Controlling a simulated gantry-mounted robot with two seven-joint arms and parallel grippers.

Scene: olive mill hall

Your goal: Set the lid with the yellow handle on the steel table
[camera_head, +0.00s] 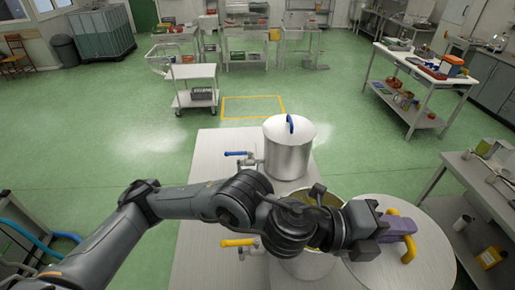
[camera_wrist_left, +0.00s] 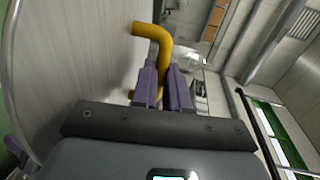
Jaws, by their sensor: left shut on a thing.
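My left gripper (camera_head: 400,228) is shut on the yellow handle (camera_head: 408,254) of a round steel lid (camera_head: 432,270). In the left wrist view, the purple fingers (camera_wrist_left: 166,82) close on the bent yellow handle (camera_wrist_left: 150,30), with the lid's grey face (camera_wrist_left: 65,60) to the left. The lid is to the right of an open steel pot (camera_head: 308,266) with a yellow-handled tap (camera_head: 238,242). The pot stands on the steel table (camera_head: 196,215), partly hidden by my arm. I cannot tell the gap between lid and table. My right gripper is not in view.
A lidded pot (camera_head: 290,155) with a blue lid handle and blue tap stands behind the open one. The table's left part is bare. A side bench (camera_head: 478,185) with bottles below stands at the right. A white cart (camera_head: 193,72) stands farther back.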

